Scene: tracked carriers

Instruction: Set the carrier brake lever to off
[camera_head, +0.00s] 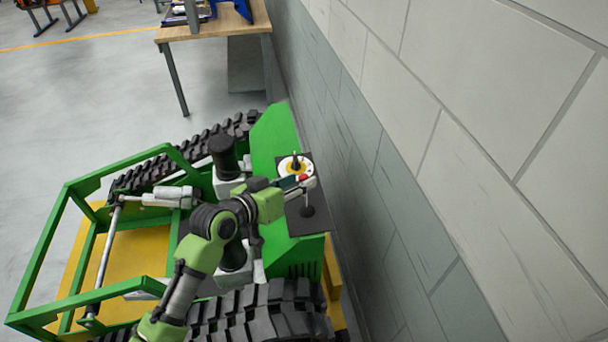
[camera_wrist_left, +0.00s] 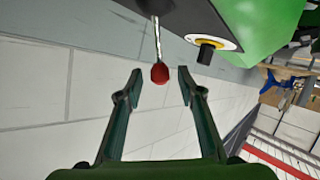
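The carrier (camera_head: 275,135) is a green tracked machine beside the wall. Its dark control panel (camera_head: 318,222) bears a lever with a thin metal rod and a red ball knob (camera_head: 304,177). My left gripper (camera_head: 298,184) is at this lever and partly covers it in the head view. In the left wrist view, the red knob (camera_wrist_left: 160,73) appears between the two fingertips, with a gap on both sides. The left gripper is open and holds nothing. I cannot tell how deep the knob sits between the fingers. My right gripper is not in view.
A yellow and white round plate with a black knob (camera_head: 295,165) is close beside the lever. A grey block wall (camera_head: 400,190) runs close along the panel's right side. A wooden table (camera_head: 225,25) stands beyond the carrier. Open floor (camera_head: 90,110) lies left.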

